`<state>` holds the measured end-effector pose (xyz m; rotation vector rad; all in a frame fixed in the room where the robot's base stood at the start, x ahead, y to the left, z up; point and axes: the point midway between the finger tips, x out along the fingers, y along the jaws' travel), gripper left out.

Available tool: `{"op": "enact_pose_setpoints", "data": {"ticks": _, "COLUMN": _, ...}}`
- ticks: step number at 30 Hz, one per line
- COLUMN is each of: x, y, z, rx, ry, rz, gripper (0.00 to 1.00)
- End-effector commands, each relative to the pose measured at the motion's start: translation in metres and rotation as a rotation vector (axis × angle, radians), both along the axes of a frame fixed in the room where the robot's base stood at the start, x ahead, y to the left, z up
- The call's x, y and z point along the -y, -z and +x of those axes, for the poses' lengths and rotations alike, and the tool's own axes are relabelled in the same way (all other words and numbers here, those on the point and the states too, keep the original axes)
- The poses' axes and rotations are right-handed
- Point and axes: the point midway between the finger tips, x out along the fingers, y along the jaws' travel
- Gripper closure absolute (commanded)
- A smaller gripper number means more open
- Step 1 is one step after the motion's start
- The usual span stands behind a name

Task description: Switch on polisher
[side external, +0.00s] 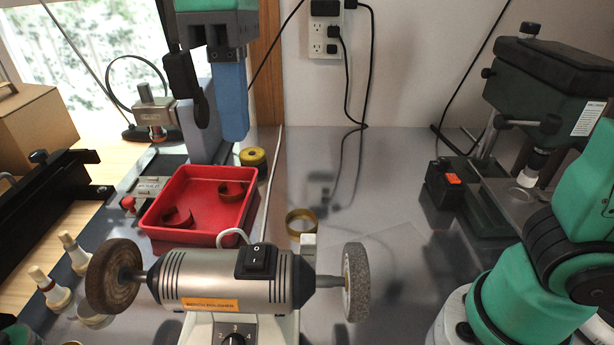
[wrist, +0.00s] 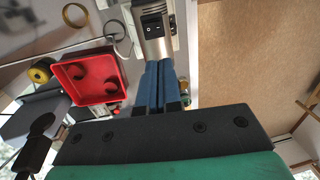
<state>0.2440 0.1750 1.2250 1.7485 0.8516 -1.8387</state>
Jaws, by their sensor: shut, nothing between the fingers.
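The bench polisher (side external: 215,278) stands at the front centre in the side external view. It has a silver body, a brown wheel at left and a grey wheel at right. A black rocker switch (side external: 257,260) marked O and I sits on top of its body. The switch also shows near the top of the wrist view (wrist: 152,27). My gripper (side external: 234,136) has blue fingers, shut and empty, pointing down above and behind the polisher. In the wrist view the closed fingers (wrist: 159,64) point towards the polisher, and their tips appear just below the switch.
A red tray (side external: 170,238) with brass rings lies behind the polisher. A loose ring (side external: 301,222) lies right of it. A yellow tape roll (side external: 253,157) stands farther back. A dark green machine (side external: 550,75) is at right. The bench between is mostly clear.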

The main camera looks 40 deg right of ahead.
Motion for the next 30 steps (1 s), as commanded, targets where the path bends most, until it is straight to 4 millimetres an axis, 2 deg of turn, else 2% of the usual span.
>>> {"op": "enact_pose_setpoints", "data": {"ticks": 5, "x": -0.002, "y": 0.024, "z": -0.003, "rx": 0.000, "ry": 0.000, "rz": 0.000, "gripper": 1.00}}
{"op": "enact_pose_setpoints", "data": {"ticks": 18, "x": -0.009, "y": 0.104, "z": -0.009, "rx": 0.000, "ry": 0.000, "rz": 0.000, "gripper": 1.00}}
{"op": "enact_pose_setpoints", "data": {"ticks": 24, "x": -0.011, "y": 0.126, "z": -0.011, "rx": 0.000, "ry": -0.001, "rz": 0.000, "gripper": 1.00}}
{"op": "enact_pose_setpoints", "data": {"ticks": 30, "x": -0.011, "y": 0.133, "z": -0.012, "rx": 0.000, "ry": -0.001, "rz": 0.000, "gripper": 1.00}}
